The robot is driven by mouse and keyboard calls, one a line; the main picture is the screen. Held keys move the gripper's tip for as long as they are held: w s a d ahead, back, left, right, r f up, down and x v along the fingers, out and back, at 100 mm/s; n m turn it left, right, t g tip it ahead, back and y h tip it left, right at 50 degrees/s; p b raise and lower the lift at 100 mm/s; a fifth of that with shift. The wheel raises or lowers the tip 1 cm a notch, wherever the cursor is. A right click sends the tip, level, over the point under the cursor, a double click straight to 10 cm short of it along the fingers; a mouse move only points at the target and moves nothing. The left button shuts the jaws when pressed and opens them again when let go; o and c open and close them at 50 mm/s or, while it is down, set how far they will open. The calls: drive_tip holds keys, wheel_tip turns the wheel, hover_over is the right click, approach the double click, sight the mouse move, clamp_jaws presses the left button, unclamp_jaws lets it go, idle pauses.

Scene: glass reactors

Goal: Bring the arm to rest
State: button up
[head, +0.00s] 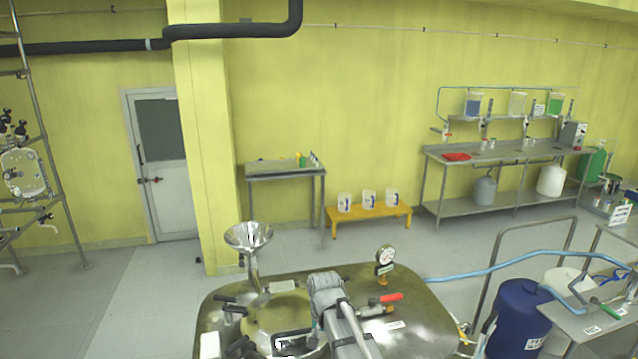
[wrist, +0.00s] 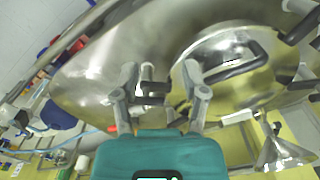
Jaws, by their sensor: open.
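My gripper (wrist: 161,76) shows in the wrist view with its two grey fingers spread apart. I see nothing held between them. Behind the fingers is the shiny steel reactor lid (wrist: 110,75), with a round hatch cover and a black handle (wrist: 237,72). A dark handle or fitting lies behind the gap between the fingers; I cannot tell how far off it is. In the head view, a grey part of my arm is over the reactor lid (head: 420,325) at the bottom middle. My fingers cannot be made out there.
On the lid stand a steel funnel (head: 248,236), a pressure gauge (head: 386,256) and a red-handled valve (head: 391,298). A blue drum (head: 520,315) and a blue hose (head: 500,268) are at right. Open floor (head: 130,300) lies at left.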

drive_tip(key=s+d+f+n+b, duration=0.1)
drive_tip(key=s+d, duration=0.4)
drive_tip(key=d, duration=0.3)
drive_tip(key=s+d+f+n+b, duration=0.1)
drive_tip(key=s+d, duration=0.5)
drive_tip(key=d, duration=0.1)
drive_tip(key=shift+d+f+n, duration=0.25)
drive_tip(key=shift+d+n, duration=0.15)
